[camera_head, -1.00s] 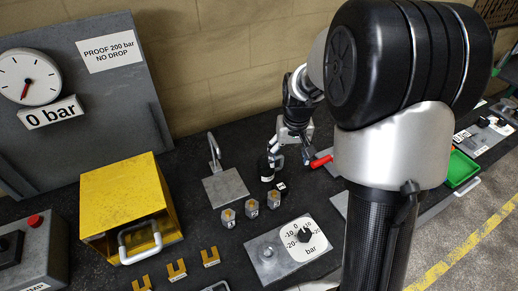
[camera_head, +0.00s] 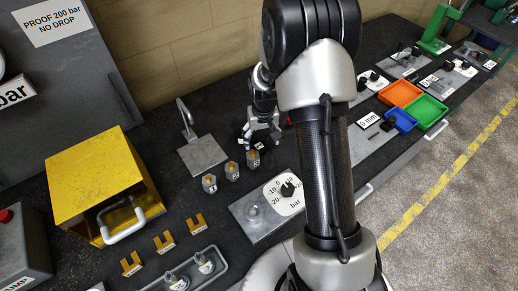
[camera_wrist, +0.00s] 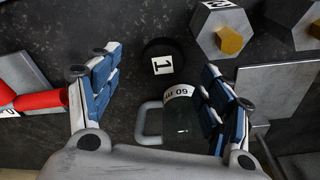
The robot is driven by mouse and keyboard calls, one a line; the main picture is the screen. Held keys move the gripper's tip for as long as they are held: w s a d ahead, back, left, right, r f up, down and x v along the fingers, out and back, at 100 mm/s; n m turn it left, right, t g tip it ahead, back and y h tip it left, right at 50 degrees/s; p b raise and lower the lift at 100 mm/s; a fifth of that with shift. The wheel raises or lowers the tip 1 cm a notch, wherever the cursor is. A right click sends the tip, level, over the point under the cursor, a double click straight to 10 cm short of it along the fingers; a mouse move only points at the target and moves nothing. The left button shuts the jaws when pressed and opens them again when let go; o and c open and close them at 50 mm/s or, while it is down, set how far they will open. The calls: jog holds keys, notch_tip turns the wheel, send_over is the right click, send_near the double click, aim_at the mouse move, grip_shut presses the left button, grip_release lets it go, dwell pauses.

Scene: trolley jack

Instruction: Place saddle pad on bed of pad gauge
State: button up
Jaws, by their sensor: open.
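In the wrist view a black round piece (camera_wrist: 160,46) with a "1" label lies on the dark bench, between and just beyond my open fingertips. It looks like a saddle pad. My gripper (camera_wrist: 155,72) is empty. In the head view my gripper (camera_head: 262,138) points down behind the hexagonal blocks and largely hides these things. A "0 mm" sign (camera_head: 368,121) stands right of my arm, by a grey plate, possibly the pad gauge; its bed is not clear.
Hexagonal blocks with yellow centres (camera_head: 232,171) stand close in front of the gripper. A red handle (camera_wrist: 38,104) lies left in the wrist view. A grey plate with a post (camera_head: 203,155), a bar dial plate (camera_head: 265,208), a yellow box (camera_head: 100,185) and coloured trays (camera_head: 400,93) are around.

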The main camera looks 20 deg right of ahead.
aim_at(259, 146)
jog(key=f, duration=0.2)
jog(key=w+f+b, duration=0.1)
jog(key=f, duration=0.2)
jog(key=shift+w+a, duration=0.15)
jog(key=c, duration=1.3)
jog(key=shift+o, duration=0.2)
jog(key=shift+r, duration=0.1)
notch_tip(259, 146, up, 20)
jog(key=p, duration=0.3)
jog(key=shift+p, duration=0.4)
